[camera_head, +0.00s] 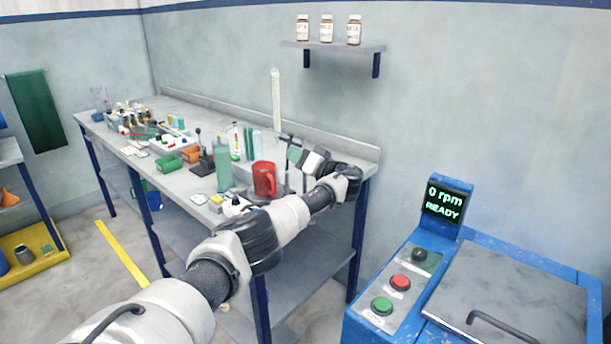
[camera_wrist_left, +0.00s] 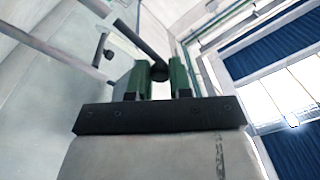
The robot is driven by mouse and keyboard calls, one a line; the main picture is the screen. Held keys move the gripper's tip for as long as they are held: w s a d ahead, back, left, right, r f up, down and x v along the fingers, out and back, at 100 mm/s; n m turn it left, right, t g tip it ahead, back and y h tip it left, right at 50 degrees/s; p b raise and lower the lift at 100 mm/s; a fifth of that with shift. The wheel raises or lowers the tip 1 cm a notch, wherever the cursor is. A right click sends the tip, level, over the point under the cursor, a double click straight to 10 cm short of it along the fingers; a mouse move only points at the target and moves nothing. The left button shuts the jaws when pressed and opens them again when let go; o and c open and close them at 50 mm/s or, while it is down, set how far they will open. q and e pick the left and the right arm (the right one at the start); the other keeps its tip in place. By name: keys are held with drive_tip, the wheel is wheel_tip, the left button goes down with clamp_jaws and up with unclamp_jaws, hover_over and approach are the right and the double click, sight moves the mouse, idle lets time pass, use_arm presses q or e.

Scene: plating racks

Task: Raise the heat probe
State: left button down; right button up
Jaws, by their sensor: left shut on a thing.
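My left gripper (camera_head: 291,152) reaches over the right end of the workbench, by a stand with thin upright rods (camera_head: 304,181). In the left wrist view the green-padded fingers (camera_wrist_left: 160,78) are shut on a dark round piece (camera_wrist_left: 158,71). A black bar (camera_wrist_left: 138,42) runs up and left from it, towards pale grey rods (camera_wrist_left: 50,50). I take the held piece to be part of the heat probe or its holder; the probe itself is not clearly seen. My arm hides part of the stand. My right gripper is out of view.
A shelf (camera_head: 335,46) with jars is above. A blue machine (camera_head: 440,264) stands at the right.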

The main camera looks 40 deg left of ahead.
use_arm(q)
drive_tip(key=shift+d+f+y+b, duration=0.3)
drive_tip(key=shift+y+b, duration=0.3)
drive_tip(key=shift+b, duration=0.25)
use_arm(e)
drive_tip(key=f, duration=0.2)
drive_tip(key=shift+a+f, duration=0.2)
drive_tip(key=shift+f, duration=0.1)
use_arm(q)
drive_tip(key=shift+r, duration=0.1)
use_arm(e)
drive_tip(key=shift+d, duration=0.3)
use_arm(q)
drive_tip(key=c, duration=1)
unclamp_jaws()
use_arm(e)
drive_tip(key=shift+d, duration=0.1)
use_arm(q)
drive_tip(key=b+v, duration=0.2)
drive_tip(key=v, duration=0.8)
drive_tip(key=shift+d, duration=0.4)
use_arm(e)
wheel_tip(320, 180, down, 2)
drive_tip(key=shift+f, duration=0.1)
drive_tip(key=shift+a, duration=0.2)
